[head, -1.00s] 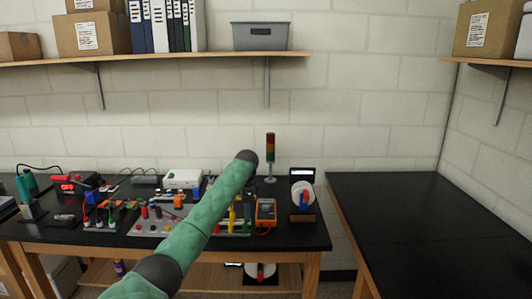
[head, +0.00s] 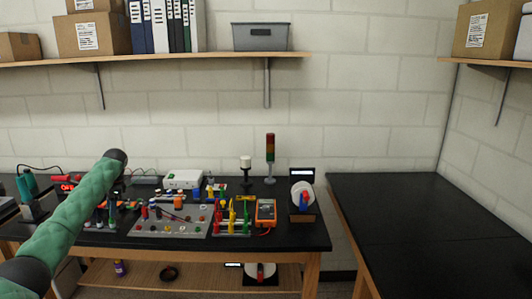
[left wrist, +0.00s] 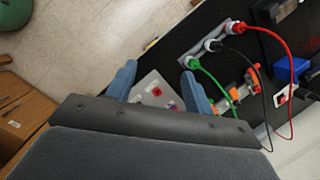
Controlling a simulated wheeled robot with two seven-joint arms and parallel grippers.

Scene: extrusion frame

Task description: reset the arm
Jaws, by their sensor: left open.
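My left gripper (left wrist: 160,70) shows in the left wrist view with its two blue-grey fingers spread apart. Nothing is held between them. Beyond the fingers lies a grey panel with red buttons (left wrist: 157,91), on or over the black bench. The panel appears apart from the fingers, though its depth is hard to judge. In the head view my green-sleeved left arm (head: 75,210) reaches up from the lower left, in front of the left part of the bench. Its fingers cannot be made out there. My right gripper is in neither view.
The black bench (head: 285,238) carries a button panel (head: 168,229), an orange multimeter (head: 265,212), a signal tower (head: 270,158) and a spool (head: 302,196). Red, black and green plug leads (left wrist: 285,50) lie right of the gripper. The right-hand bench (head: 430,210) is bare.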

